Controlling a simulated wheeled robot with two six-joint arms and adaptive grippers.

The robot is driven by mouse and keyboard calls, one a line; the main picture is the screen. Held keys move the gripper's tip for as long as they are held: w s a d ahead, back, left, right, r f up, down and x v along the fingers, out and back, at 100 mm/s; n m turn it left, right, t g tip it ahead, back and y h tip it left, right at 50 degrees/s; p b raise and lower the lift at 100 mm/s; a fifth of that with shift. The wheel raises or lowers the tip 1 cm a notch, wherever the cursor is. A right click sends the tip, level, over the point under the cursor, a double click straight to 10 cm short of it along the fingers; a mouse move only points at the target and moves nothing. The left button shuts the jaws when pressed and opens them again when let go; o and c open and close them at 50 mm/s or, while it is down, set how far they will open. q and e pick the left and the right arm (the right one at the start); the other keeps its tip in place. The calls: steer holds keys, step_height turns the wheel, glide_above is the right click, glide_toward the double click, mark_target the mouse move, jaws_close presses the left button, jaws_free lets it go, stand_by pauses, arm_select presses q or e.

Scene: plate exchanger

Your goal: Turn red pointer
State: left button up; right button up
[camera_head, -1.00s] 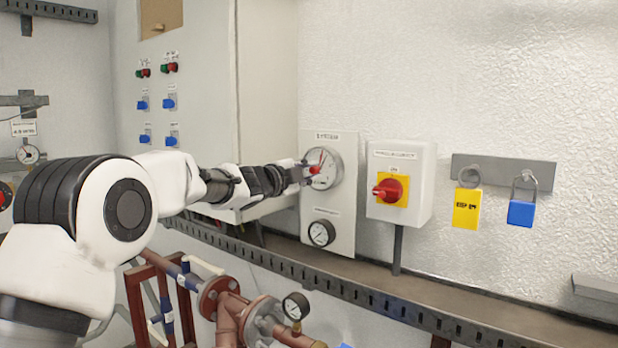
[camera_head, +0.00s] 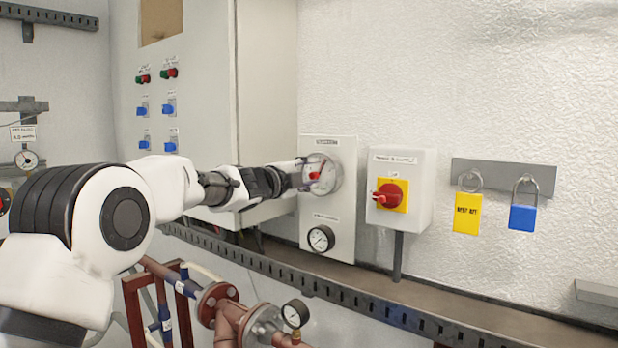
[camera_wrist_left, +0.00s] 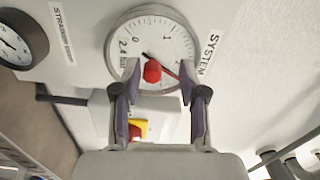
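The large upper dial gauge (camera_head: 333,170) sits on a pale panel on the wall. In the left wrist view the gauge (camera_wrist_left: 160,25) shows a numbered white face, a dark needle and a red knob (camera_wrist_left: 152,72) at its middle. A thin red pointer (camera_wrist_left: 170,70) runs from near the knob toward the right fingertip. My left gripper (camera_head: 312,174) is at the gauge face. Its two fingers are apart, one on each side of the red knob, with visible gaps. Whether the right fingertip touches the pointer, I cannot tell. My right gripper is not in view.
A smaller gauge (camera_head: 320,238) is below on the same panel. A white box with a red rotary switch (camera_head: 390,193) stands to the right. Padlocks hang further right. A metal rail (camera_head: 390,310) and pipes with a small gauge (camera_head: 295,313) lie below.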

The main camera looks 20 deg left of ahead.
arm_select(q)
steer(key=shift+w+f, duration=0.15)
steer(key=shift+f, duration=0.15)
steer(key=v, duration=1.2)
steer(key=shift+d+r, duration=0.1)
